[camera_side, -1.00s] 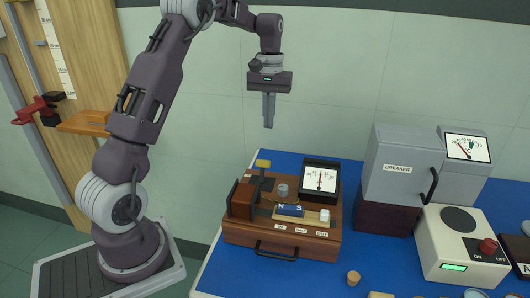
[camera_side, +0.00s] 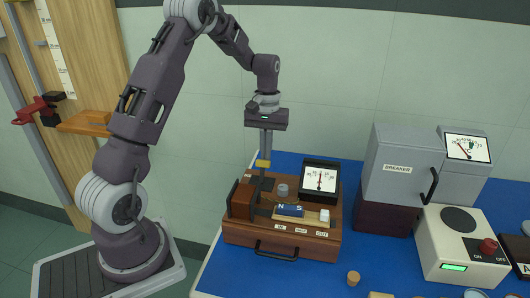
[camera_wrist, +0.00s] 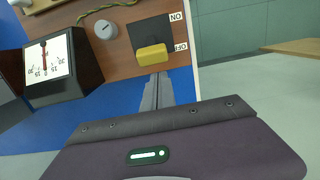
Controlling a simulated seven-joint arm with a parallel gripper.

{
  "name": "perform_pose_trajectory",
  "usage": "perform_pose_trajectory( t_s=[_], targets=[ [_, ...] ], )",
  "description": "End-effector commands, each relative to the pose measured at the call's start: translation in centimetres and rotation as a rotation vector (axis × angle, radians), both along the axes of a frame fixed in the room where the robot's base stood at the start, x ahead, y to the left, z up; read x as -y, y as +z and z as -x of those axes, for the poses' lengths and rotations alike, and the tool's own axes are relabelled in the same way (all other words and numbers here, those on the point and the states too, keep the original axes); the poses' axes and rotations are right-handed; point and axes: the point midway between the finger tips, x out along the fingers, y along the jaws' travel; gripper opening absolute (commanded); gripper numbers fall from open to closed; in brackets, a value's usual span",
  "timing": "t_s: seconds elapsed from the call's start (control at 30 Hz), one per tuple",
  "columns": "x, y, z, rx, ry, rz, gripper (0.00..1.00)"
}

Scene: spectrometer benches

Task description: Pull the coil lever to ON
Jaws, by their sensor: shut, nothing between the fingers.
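The coil lever has a yellow handle (camera_side: 263,163) and stands on a dark plate at the back left of the wooden coil box (camera_side: 275,247). In the wrist view the yellow handle (camera_wrist: 152,57) lies beside the OFF label (camera_wrist: 181,47), with the ON label (camera_wrist: 176,17) farther up. My gripper (camera_side: 265,156) points down with its fingers shut and empty, just behind or above the handle. In the wrist view my fingertips (camera_wrist: 157,78) are close to the handle on its OFF side. I cannot tell whether they touch it.
Space above the box is free.

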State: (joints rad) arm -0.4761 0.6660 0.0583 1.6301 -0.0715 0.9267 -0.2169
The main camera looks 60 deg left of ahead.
Motion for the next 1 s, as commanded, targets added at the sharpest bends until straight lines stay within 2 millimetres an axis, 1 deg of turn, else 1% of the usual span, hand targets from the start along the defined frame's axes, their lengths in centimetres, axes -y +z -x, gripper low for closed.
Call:
perform_pose_trajectory(
  t_s=[0.17, 0.63, 0.77, 1.0],
  targets=[
    [0.8, 0.5, 0.8, 0.001, 0.0, 0.001, 0.0],
    [1.0, 0.7, 0.9, 0.011, -0.001, -0.011, 0.0],
    [1.3, 0.9, 1.2, 0.042, -0.002, -0.043, 0.0],
    [2.3, 1.6, 2.2, 0.164, -0.004, -0.162, 0.0]
  ],
)
